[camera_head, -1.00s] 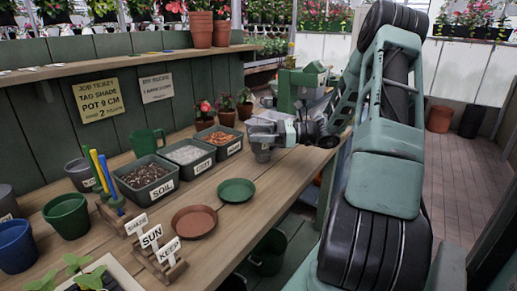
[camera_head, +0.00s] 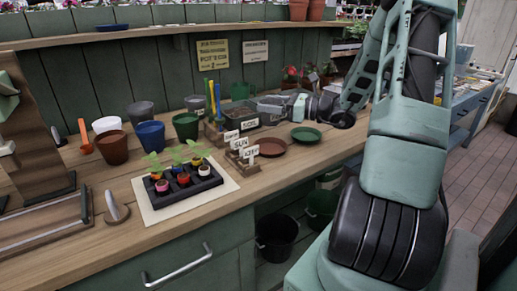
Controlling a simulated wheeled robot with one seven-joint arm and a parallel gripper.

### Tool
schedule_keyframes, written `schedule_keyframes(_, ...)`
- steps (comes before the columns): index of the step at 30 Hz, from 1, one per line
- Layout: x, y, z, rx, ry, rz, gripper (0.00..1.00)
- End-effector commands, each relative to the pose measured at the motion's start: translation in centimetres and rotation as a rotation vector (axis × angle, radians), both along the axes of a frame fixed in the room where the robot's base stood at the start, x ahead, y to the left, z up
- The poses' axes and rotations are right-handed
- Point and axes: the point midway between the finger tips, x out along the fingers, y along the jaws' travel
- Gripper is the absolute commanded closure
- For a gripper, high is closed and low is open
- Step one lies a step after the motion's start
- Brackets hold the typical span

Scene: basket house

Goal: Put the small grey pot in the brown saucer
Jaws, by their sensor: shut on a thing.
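The brown saucer (camera_head: 272,147) lies empty on the bench, just right of the small signs. My gripper (camera_head: 262,104) is above the soil tray, behind and a little above the saucer. It is shut on the small grey pot (camera_head: 269,119), which hangs below the fingers and shows only partly and dimly against the trays. The pot is apart from the saucer.
A green saucer (camera_head: 305,135) lies right of the brown one. Wooden signs (camera_head: 240,150) stand close to its left. The soil tray (camera_head: 240,112) is behind. A seedling tray (camera_head: 185,182) and several pots, one blue (camera_head: 151,137), occupy the left bench.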

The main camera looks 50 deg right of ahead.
Motion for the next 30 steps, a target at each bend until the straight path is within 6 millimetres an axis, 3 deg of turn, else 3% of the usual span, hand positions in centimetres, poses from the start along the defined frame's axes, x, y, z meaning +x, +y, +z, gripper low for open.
schedule_keyframes(6, 0.0, 0.0, -4.2, 0.006, 0.002, 0.0, 0.58)
schedule_keyframes(14, 0.0, 0.0, -6.3, 0.002, 0.001, 0.001, 0.58)
schedule_keyframes(19, 0.0, 0.1, -8.7, 0.004, 0.002, 0.001, 0.58)
schedule_keyframes(30, 0.0, 0.0, -9.3, 0.001, 0.0, 0.001, 0.58)
